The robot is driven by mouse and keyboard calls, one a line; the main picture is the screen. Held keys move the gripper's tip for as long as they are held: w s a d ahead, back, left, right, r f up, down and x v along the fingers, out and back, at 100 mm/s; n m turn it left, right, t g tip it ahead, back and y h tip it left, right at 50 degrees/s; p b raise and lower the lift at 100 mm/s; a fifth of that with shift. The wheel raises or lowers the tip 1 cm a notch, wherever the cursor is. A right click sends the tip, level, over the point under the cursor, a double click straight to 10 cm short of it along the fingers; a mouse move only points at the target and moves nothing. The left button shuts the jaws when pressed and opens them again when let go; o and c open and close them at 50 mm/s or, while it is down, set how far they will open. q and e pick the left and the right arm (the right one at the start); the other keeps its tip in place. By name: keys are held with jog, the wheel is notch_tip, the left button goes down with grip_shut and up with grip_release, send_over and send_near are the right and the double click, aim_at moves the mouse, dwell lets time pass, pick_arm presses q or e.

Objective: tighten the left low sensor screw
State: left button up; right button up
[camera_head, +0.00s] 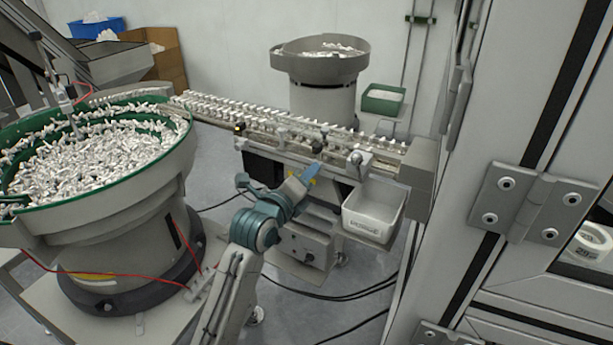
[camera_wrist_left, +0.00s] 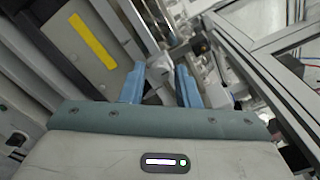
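My left arm reaches up from the bottom middle of the head view. Its blue gripper (camera_head: 311,173) is at the front side of the conveyor rail (camera_head: 385,153), just below the small fittings on its edge. In the left wrist view its two blue fingers (camera_wrist_left: 160,84) stand apart, with a gap between them. Metal fittings (camera_wrist_left: 158,64) show beyond the fingertips; I cannot tell whether they touch. A dark knob-like fitting (camera_head: 318,146) sits on the rail above the gripper. I cannot make out the left low sensor screw for certain. My right gripper is not in view.
A bowl feeder (camera_head: 125,222) full of white parts stands at the left. A white bin (camera_head: 372,212) hangs close to the right of the gripper. A second feeder (camera_head: 322,95) and a green bin (camera_head: 383,100) are behind the rail. A framed panel (camera_head: 545,130) fills the right.

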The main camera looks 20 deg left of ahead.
pick_arm(q)
jog(key=shift+o, duration=1)
jog(key=s+a+b, duration=0.1)
jog(key=s+b, duration=0.1)
jog(key=s, duration=0.8)
jog(key=shift+s+a, duration=0.25)
jog(key=shift+s, duration=0.1)
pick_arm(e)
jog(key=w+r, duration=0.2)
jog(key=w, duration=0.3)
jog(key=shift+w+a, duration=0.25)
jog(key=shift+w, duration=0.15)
